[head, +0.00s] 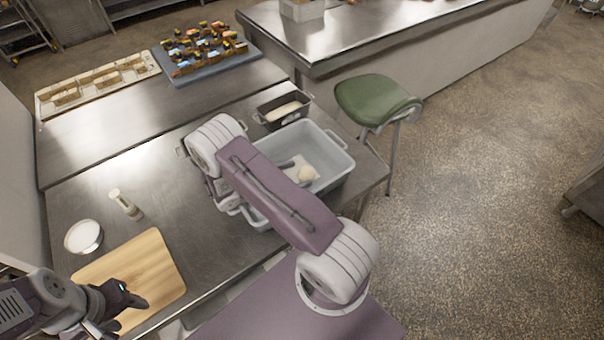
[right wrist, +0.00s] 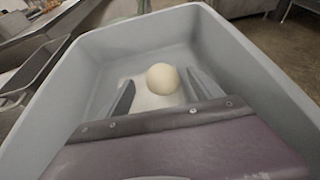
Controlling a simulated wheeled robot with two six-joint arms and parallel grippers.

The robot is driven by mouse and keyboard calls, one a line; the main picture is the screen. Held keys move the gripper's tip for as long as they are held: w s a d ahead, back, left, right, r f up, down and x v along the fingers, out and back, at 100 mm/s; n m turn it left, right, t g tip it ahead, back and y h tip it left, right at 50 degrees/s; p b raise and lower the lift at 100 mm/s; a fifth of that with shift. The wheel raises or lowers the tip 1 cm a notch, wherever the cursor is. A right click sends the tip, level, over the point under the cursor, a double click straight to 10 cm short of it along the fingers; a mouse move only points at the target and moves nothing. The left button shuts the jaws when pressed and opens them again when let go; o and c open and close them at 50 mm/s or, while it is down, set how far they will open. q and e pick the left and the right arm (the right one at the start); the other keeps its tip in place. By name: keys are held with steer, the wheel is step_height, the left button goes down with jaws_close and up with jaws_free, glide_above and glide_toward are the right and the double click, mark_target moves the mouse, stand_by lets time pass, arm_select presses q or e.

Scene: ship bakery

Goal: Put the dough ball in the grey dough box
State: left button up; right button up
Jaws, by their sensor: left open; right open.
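The dough ball (head: 306,174) is round and cream-coloured. It lies inside the grey dough box (head: 338,157), on a whitish patch at the bottom; the right wrist view shows the ball (right wrist: 163,78) and the box wall (right wrist: 245,62) too. My right gripper (right wrist: 159,79) is inside the box, open, with one finger on each side of the ball. I cannot tell whether the fingers touch it. In the head view my right arm hides the near part of the box and the gripper. My left gripper (head: 117,311) is open and empty above the wooden board.
A dark loaf tin (head: 264,121) stands behind the box. The wooden board (head: 150,262), a white bowl (head: 84,236) and a small pale bottle (head: 124,203) are on the left. Pastry trays sit at the back. A green stool (head: 377,98) stands at right. The counter middle is clear.

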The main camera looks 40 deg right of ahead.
steer(key=v, duration=0.5)
steer(key=shift+d, duration=0.15)
steer(key=shift+s, duration=0.1)
step_height(320, 180, up, 9)
steer(key=d+m+y, duration=0.2)
steer(key=m, duration=0.2)
steer(key=s+a+r+m+g+y, duration=0.1)
steer(key=s+a+r+m+y, duration=0.1)
steer(key=s+a+m+y, duration=0.35)
steer(key=s+a+f+m+t+y, duration=0.1)
steer(key=s+a+m+y, duration=0.1)
steer(key=a+m+y, duration=0.1)
steer(key=s+a+f+m+t+y, duration=0.2)
steer(key=a+m+y, duration=0.1)
steer(key=a, duration=0.4)
steer(key=shift+a+m+t, duration=0.3)
steer(key=shift+a+m, duration=0.1)
steer(key=shift+m, duration=0.45)
